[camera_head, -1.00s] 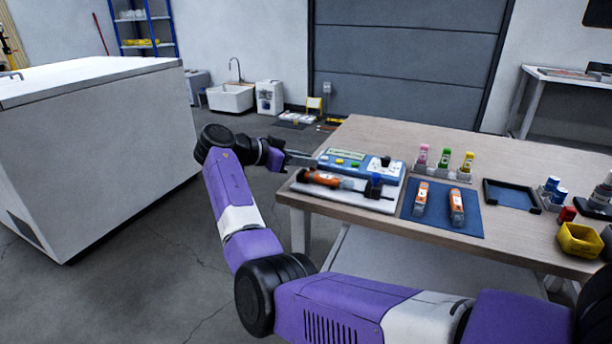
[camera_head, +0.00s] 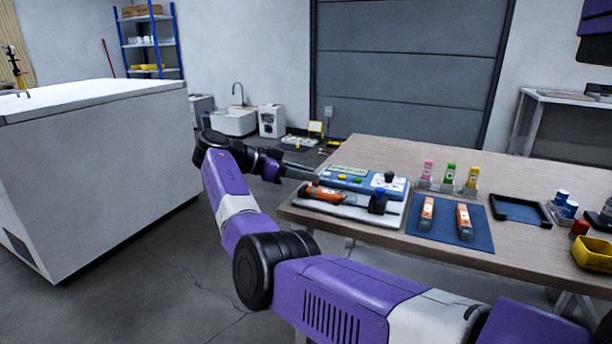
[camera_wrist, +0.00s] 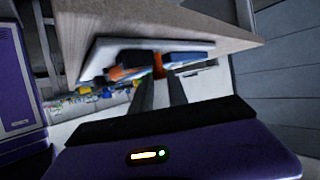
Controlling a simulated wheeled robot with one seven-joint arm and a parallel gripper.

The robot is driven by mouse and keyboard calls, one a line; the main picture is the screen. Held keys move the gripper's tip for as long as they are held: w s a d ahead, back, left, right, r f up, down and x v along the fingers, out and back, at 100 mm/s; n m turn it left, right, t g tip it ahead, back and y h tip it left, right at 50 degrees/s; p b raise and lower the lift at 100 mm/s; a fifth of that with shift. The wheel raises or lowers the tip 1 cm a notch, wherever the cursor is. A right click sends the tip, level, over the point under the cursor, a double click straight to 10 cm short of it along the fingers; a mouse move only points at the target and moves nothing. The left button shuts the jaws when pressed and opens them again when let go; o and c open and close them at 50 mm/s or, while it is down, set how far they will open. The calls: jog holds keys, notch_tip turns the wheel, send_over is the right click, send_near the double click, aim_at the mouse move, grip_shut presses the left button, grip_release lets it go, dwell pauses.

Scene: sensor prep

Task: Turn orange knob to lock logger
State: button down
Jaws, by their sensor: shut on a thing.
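The logger (camera_head: 345,197) is a dark, long body with an orange section, lying on a white board (camera_head: 375,214) at the table's near left corner. The orange knob (camera_head: 318,192) is at its left end, partly hidden by my fingers. My gripper (camera_head: 314,179) reaches in from the left and is shut on the knob. In the wrist view, my gripper (camera_wrist: 160,78) has its two fingers close together, with a small red-orange patch between the tips. The knob's exact turn angle cannot be told.
A blue device (camera_head: 366,181) with coloured buttons lies just behind the logger. A blue mat (camera_head: 450,234) with two orange-labelled tubes is to the right. Coloured bottles (camera_head: 449,173), a dark tray (camera_head: 520,210) and a yellow bin (camera_head: 594,253) stand farther right.

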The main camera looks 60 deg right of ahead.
jog(key=c, duration=1.3)
grip_release()
jog(key=shift+f, duration=0.15)
jog(key=p+v, duration=0.1)
jog(key=v, duration=0.6)
jog(key=shift+w+a+r, duration=0.2)
jog(key=shift+a+r, duration=0.05)
